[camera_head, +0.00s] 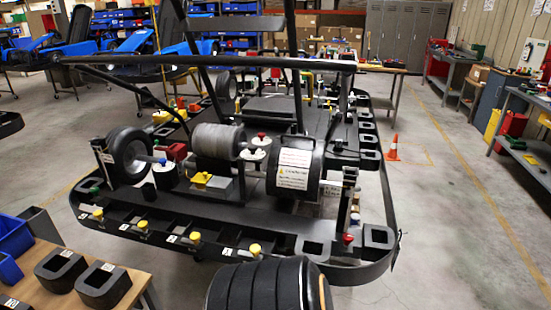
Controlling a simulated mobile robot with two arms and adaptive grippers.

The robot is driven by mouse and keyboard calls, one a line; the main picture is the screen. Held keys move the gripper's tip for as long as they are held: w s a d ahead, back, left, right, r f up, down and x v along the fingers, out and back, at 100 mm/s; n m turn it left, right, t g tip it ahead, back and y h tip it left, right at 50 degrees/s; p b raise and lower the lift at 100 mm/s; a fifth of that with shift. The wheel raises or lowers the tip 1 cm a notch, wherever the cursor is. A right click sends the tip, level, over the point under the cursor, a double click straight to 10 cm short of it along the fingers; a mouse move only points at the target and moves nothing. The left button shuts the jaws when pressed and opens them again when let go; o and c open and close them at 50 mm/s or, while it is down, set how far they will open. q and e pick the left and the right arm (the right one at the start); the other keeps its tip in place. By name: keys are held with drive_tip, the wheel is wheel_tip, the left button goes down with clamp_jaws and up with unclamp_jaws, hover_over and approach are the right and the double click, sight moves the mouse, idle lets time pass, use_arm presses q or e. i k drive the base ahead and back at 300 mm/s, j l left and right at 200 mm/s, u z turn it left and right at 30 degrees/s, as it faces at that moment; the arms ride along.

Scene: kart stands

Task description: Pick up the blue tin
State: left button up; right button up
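I cannot make out a blue tin in the head view. The blue things at the left edge look like open bins (14,236), not a tin. Small coloured parts sit on the kart stand (225,222), some too small to tell apart. Neither of my grippers shows in this view.
The black kart stand fills the middle, with a wheel (127,156) on its left. Black tyres (262,286) stand in front of it. A wooden table (62,292) with black blocks (103,285) is at lower left. An orange cone (393,149) stands right, beside clear floor.

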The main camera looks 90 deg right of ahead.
sight(356, 218)
drive_tip(key=z, duration=2.4)
drive_tip(key=i+l+z, duration=0.95)
drive_tip(key=l+z, duration=0.2)
drive_tip(key=i+l+z, duration=0.15)
drive_tip(key=l, duration=0.35)
drive_tip(key=i+l+z, duration=0.2)
drive_tip(key=l, duration=0.25)
drive_tip(key=i+l+z, duration=0.15)
drive_tip(key=i+l, duration=0.25)
drive_tip(key=i+l+u, duration=0.2)
drive_tip(key=i, duration=0.2)
drive_tip(key=i+l+u, duration=0.15)
drive_tip(key=i, duration=0.3)
drive_tip(key=i+l+u, duration=0.2)
drive_tip(key=i, duration=0.2)
